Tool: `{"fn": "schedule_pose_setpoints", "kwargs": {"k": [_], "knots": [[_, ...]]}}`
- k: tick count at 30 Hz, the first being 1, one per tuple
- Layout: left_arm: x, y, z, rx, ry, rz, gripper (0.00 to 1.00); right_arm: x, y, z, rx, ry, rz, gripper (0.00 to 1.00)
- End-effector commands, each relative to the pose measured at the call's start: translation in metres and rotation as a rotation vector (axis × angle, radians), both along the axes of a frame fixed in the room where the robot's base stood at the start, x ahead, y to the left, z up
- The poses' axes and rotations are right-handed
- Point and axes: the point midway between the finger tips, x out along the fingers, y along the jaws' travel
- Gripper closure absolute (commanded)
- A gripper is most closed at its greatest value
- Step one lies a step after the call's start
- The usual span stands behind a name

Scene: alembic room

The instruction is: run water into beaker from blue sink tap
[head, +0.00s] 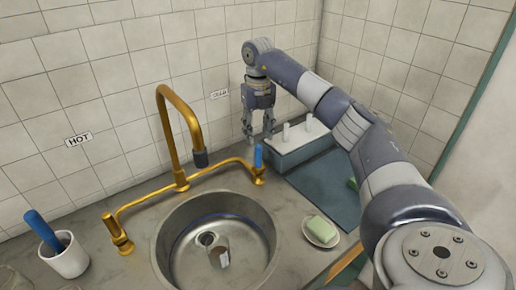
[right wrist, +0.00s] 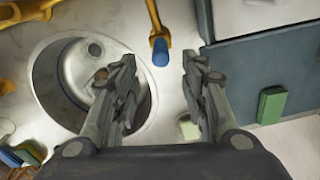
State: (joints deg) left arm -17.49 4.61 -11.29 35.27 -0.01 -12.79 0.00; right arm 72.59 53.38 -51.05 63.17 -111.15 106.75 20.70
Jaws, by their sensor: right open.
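The gold tap (head: 168,120) arches over the round steel sink (head: 258,240). Its right valve has a blue handle (head: 258,156), below a sign that seems to read COLD. The handle also shows in the right wrist view (right wrist: 160,52). My right gripper (head: 259,138) is open and empty, above and near the blue handle. In the right wrist view, the handle appears beyond the gap between the fingers (right wrist: 160,80). A small pale cylindrical vessel (head: 220,256), perhaps the beaker, is in the sink near the drain; whether it stands or leans is unclear. My left gripper is not in view.
A white cup (head: 66,260) with a blue-handled item stands left of the sink, below the HOT sign (head: 78,140). A soap dish (head: 320,232) with green soap sits right of the sink. A grey-blue box (head: 300,150) stands behind, near the gripper.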

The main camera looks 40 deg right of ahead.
Motion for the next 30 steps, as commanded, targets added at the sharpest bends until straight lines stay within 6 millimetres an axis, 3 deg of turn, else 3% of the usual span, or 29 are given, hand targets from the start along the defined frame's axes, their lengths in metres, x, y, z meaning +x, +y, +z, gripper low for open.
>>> {"fn": "schedule_pose_setpoints", "kwargs": {"k": [6,12,17,25,30], "knots": [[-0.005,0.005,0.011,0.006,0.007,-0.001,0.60,-0.001,0.000,-0.043,0.000,0.005,-0.001,0.59],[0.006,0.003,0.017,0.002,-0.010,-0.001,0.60,0.000,0.000,-0.071,0.001,0.002,-0.001,0.59],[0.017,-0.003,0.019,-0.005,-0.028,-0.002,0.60,0.000,0.000,-0.082,0.000,0.000,-0.001,0.59],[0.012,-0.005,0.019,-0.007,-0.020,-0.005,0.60,0.000,0.000,-0.084,0.000,-0.001,-0.001,0.59],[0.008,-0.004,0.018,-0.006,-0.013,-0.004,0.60,0.000,0.000,-0.084,0.000,0.000,-0.001,0.96]]}}
